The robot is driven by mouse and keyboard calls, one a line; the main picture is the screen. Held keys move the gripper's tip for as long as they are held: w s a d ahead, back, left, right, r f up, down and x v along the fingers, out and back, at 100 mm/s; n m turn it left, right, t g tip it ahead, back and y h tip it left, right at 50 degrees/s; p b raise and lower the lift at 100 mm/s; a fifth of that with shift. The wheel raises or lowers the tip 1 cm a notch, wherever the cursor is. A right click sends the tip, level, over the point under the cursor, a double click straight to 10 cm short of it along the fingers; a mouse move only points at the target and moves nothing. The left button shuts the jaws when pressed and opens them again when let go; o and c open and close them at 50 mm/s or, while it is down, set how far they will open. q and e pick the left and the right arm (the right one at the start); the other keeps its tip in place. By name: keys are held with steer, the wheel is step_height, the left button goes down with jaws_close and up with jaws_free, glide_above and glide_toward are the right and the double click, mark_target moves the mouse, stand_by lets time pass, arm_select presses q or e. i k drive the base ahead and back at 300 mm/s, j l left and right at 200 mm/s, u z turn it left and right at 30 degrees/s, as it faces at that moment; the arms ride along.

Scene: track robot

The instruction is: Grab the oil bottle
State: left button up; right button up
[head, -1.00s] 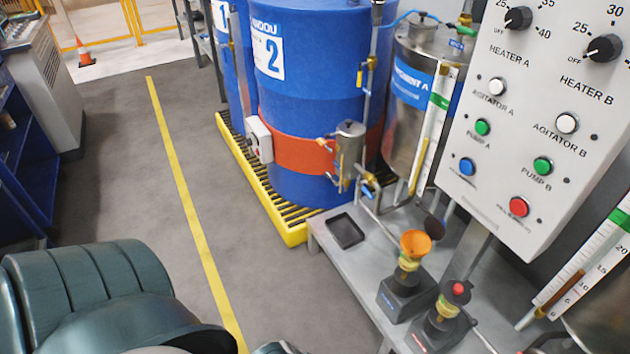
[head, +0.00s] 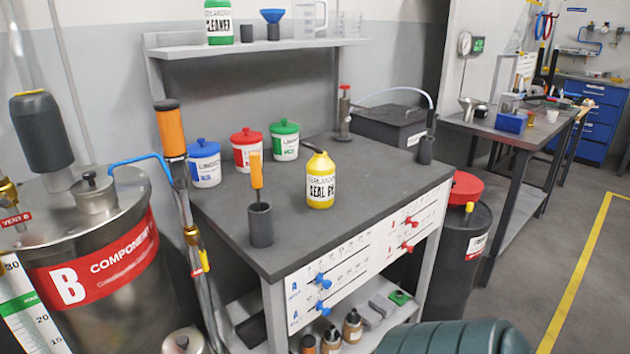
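Nothing touches the bottle. Neither of my grippers is in the head view. A dark teal rounded part of my own body shows at the bottom edge, right of the middle.
Blue (head: 204,163), red (head: 247,150) and green (head: 285,140) lidded tubs stand behind the bottle. A dark cup (head: 260,225) with an orange-handled tool stands to its left. A steel component B tank (head: 90,260) is at left.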

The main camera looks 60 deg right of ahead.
mark_target(320, 169)
steer(key=z, duration=1.9)
steer(key=i+l, duration=0.1)
steer(key=l, duration=0.4)
steer(key=i+l, duration=0.1)
steer(key=l, duration=0.35)
steer(key=i+l, duration=0.15)
steer(key=l, duration=0.35)
steer(key=l+u, duration=0.1)
steer(key=u, duration=1.65)
